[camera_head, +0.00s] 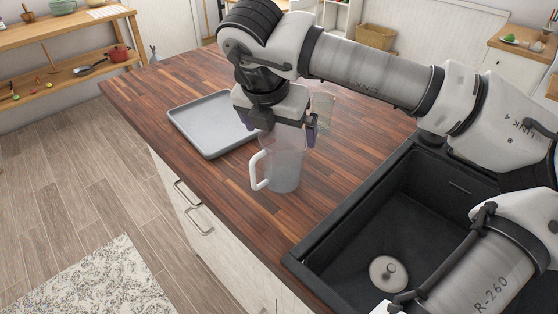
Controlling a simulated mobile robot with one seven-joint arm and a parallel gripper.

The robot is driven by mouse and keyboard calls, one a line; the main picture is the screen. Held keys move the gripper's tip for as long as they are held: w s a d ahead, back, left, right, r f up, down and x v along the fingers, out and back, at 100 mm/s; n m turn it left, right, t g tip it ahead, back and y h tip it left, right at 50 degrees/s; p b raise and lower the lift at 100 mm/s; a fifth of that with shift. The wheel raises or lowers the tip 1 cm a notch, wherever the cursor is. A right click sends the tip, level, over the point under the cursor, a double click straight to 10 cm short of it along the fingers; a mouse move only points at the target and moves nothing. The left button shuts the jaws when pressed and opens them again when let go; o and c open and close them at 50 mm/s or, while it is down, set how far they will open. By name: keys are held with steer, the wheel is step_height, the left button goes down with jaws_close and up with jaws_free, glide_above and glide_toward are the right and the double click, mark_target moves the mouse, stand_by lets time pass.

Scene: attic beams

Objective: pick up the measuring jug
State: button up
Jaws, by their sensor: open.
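The measuring jug (284,171) is clear, with a white handle on its left side, and stands upright on the wooden countertop (330,190). My gripper (289,135) is open and points down at the top of the jug, with its fingers at rim height. The fingers partly hide the rim. I cannot tell whether they touch the jug.
A grey tray (207,141) lies to the left, behind the jug. A clear container (324,108) stands behind my gripper. The counter's left front edge is near the jug.

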mark_target(280, 141)
steer(key=p+x, duration=0.1)
steer(key=x, duration=0.1)
steer(key=p+x, duration=0.1)
steer(key=x, duration=0.2)
steer(key=shift+a, duration=0.25)
steer(key=c, duration=1.1)
steer(key=shift+c, duration=0.2)
steer(key=shift+r, duration=0.1)
step_height(280, 141, up, 20)
steer(key=b, duration=0.3)
